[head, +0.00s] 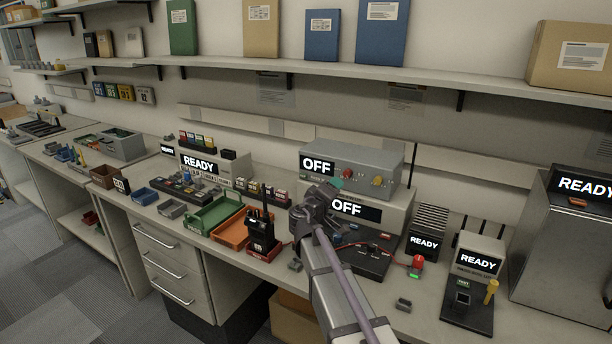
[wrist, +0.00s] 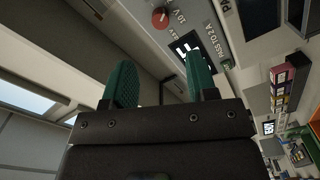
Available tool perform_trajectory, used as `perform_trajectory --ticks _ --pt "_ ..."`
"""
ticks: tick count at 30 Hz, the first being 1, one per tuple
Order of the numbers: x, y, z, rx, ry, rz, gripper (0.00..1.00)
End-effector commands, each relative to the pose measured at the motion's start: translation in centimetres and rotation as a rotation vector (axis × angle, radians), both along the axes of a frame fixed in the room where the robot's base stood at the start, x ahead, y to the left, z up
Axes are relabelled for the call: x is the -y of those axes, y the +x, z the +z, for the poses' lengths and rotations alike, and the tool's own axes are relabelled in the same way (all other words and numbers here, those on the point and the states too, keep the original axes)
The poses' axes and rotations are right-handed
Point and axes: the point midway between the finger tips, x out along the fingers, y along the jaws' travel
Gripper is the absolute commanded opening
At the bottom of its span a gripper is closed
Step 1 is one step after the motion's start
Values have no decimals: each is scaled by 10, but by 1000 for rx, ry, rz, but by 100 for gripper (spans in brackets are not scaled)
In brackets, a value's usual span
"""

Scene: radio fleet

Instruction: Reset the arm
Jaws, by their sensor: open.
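My arm reaches up from the bottom of the head view, and its wrist is over the bench in front of the grey instruments. My gripper (wrist: 160,85) shows in the wrist view with two green fingers apart and nothing between them. In the head view a green fingertip shows beside the upper grey box (head: 365,158), which reads OFF and has a red knob and a yellow knob. The lower grey unit (head: 392,212) also reads OFF and is partly hidden by my wrist. I cannot tell whether the fingers touch the upper box.
A black radio (head: 262,232) stands in a red base left of my arm. A green tray (head: 212,214) and an orange tray (head: 232,232) lie farther left. Units reading READY, including a tester (head: 478,262) and a steel cabinet (head: 565,240), stand at right. A shelf (head: 330,72) runs above.

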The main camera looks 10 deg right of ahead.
Motion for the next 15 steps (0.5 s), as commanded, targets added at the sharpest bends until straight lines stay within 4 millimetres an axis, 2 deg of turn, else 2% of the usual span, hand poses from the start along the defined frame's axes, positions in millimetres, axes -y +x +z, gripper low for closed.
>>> perform_trajectory --ticks 2,5,8,9,11,12,15 --pt "2 -2 0 -19 -17 -19 53" --pt "15 -27 -22 -95 90 -128 53" --pt "18 -91 -62 -262 348 -268 53" --pt "11 -124 -77 -360 481 -315 53" --pt "-10 -176 -94 -522 689 -355 53" --pt "-28 -209 -101 -632 818 -361 53" --pt "-73 -276 -98 -852 1087 -330 53"
